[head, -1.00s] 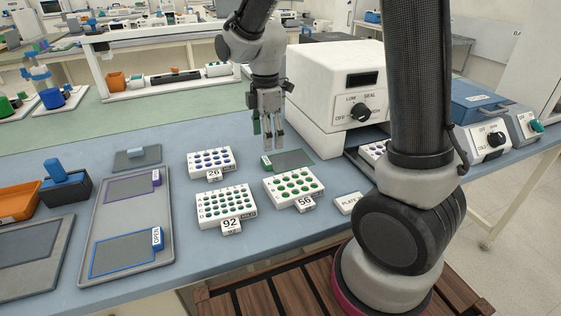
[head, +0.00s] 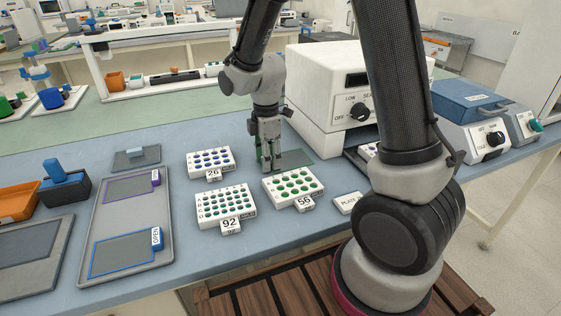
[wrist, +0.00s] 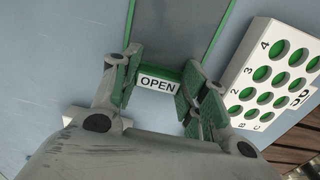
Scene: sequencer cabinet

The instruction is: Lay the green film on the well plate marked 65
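The green film (head: 296,158) is a grey sheet with a green edge, flat on the bench behind the plate labelled 56. Its green tab, marked OPEN (wrist: 158,82), shows in the wrist view. My gripper (head: 270,166) is down at the tab, with its fingers (wrist: 160,86) open on either side of it; I cannot tell if they touch it. The green-well plate (head: 293,186) has the label 56 (head: 305,203); it also shows in the wrist view (wrist: 262,56). I see no label reading 65. Other plates read 26 (head: 213,173) and 92 (head: 231,226).
A white sealer (head: 330,97) stands behind right, with a plate partly hidden by my arm at its front. A grey tray (head: 166,215) at left holds a purple-edged film (head: 131,187) and a blue-edged film (head: 122,254). A small PLATE block (head: 348,203) lies at right.

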